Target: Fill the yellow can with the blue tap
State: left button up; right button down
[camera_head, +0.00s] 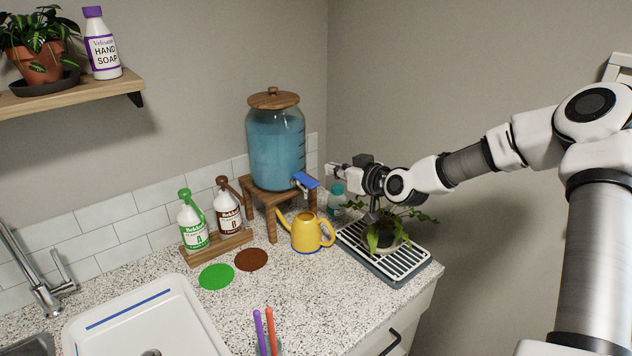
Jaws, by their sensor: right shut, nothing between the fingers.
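The yellow can (306,233) stands upright on the speckled counter, its spout to the left and its handle to the right. The blue tap (305,181) sticks out low on the right side of the glass dispenser (275,145), which holds blue liquid and stands on a wooden stand (270,199). The can is below and in front of the tap; I cannot tell whether it is exactly under the outlet. My right gripper (335,169) is shut and empty, just right of the tap and apart from it. My left gripper is not in view.
A potted plant (384,230) sits on a slatted drip tray (390,264) below my right arm. A teal-capped bottle (336,197) stands behind the can. A white sink (147,318) is front left.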

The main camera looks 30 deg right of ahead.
jog(key=p, duration=0.2)
send_over(316, 185)
notch_tip(316, 185, down, 2)
jog(key=shift+a, duration=0.1)
notch_tip(316, 185, down, 3)
jog(key=shift+r+p, duration=0.1)
jog(key=shift+p, duration=0.3)
jog(key=shift+s+f, duration=0.15)
jog(key=shift+f, duration=0.3)
